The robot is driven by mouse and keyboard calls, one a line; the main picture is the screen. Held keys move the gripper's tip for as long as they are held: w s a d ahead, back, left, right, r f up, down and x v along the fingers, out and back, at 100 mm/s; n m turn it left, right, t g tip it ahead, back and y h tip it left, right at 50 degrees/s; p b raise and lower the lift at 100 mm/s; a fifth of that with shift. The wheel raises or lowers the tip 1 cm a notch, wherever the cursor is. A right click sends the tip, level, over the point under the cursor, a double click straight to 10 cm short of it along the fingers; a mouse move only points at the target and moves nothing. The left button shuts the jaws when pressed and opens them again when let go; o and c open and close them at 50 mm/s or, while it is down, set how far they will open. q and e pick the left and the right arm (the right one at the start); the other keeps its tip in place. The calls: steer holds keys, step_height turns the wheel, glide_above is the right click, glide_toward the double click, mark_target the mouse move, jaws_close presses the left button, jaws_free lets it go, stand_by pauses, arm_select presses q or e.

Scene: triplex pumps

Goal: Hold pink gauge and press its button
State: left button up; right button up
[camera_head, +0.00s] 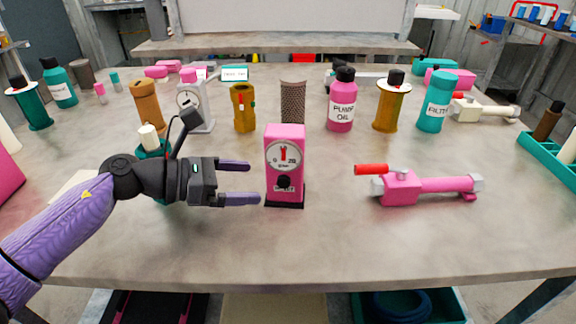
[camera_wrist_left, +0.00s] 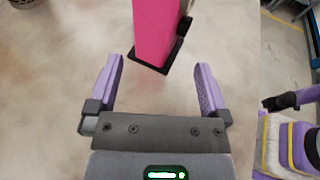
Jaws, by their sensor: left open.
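The pink gauge (camera_head: 285,150) stands upright on the table near the middle in the head view, with a round white dial, a red needle and a dark knob-like button (camera_head: 284,182) on its front. In the left wrist view the gauge's pink side (camera_wrist_left: 155,30) and black base show just beyond the fingers. My left gripper (camera_head: 250,182) is open and empty, just left of the gauge, with its fingers pointing toward it. The gauge is not between the fingertips.
A pink valve tool with a red handle (camera_head: 425,187) lies to the right. The table's front area is clear.

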mark_target(275, 183)
arm_select(q)
steer(key=b+x, duration=0.1)
steer(key=x, duration=0.5)
steer(key=shift+f, duration=0.1)
steer(key=shift+w+d, duration=0.15)
steer(key=shift+d, duration=0.15)
steer(key=shift+c, duration=0.5)
steer(key=c, duration=0.9)
